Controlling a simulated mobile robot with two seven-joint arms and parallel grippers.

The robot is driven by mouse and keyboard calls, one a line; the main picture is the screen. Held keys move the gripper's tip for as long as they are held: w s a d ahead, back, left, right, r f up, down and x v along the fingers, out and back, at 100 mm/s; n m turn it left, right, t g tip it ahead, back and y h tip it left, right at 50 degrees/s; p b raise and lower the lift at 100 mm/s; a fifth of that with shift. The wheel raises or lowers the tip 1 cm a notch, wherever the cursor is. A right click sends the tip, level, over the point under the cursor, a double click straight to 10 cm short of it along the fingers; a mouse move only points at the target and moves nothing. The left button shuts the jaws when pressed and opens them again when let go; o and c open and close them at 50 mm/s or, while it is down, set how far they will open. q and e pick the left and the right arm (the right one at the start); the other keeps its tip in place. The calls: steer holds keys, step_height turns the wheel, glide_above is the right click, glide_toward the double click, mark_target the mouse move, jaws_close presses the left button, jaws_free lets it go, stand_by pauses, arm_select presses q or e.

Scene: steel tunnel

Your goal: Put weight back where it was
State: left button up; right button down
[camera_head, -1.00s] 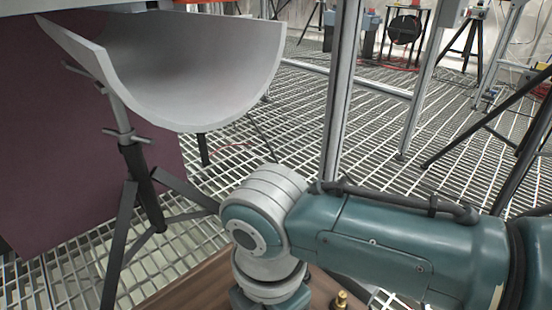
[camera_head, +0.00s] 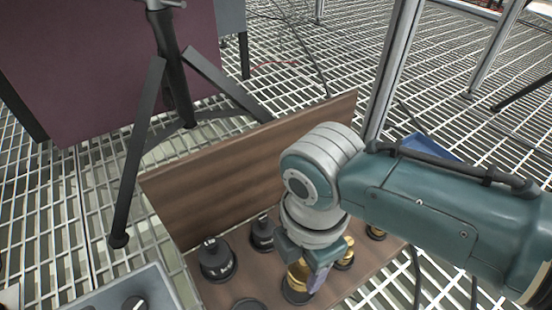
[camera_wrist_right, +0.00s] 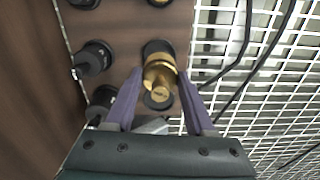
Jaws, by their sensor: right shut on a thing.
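My right gripper (camera_head: 312,274) points down over a wooden board (camera_head: 222,292) that holds weights. In the right wrist view its purple fingers are on either side of a brass weight (camera_wrist_right: 159,74), and it is shut on that weight. In the head view the brass weight (camera_head: 298,273) is partly covered by the gripper, above a black round base (camera_head: 296,296). I cannot tell whether the weight rests on this base or hangs just above it. My left gripper is not in view.
Black weights (camera_head: 216,262) (camera_head: 262,234) and other brass weights (camera_head: 345,257) (camera_head: 376,233) stand on the board close to the gripper. An upright wooden panel (camera_head: 240,170) rises behind them. A tripod (camera_head: 140,150) stands at left, and a grey box (camera_head: 125,290) lies at bottom left.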

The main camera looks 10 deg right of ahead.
mark_target(301, 276)
steer(key=shift+w+f+b, duration=0.1)
steer(key=shift+f+b, duration=1.85)
steer(key=shift+f, duration=0.3)
steer(key=shift+c, duration=1.3)
jaws_free()
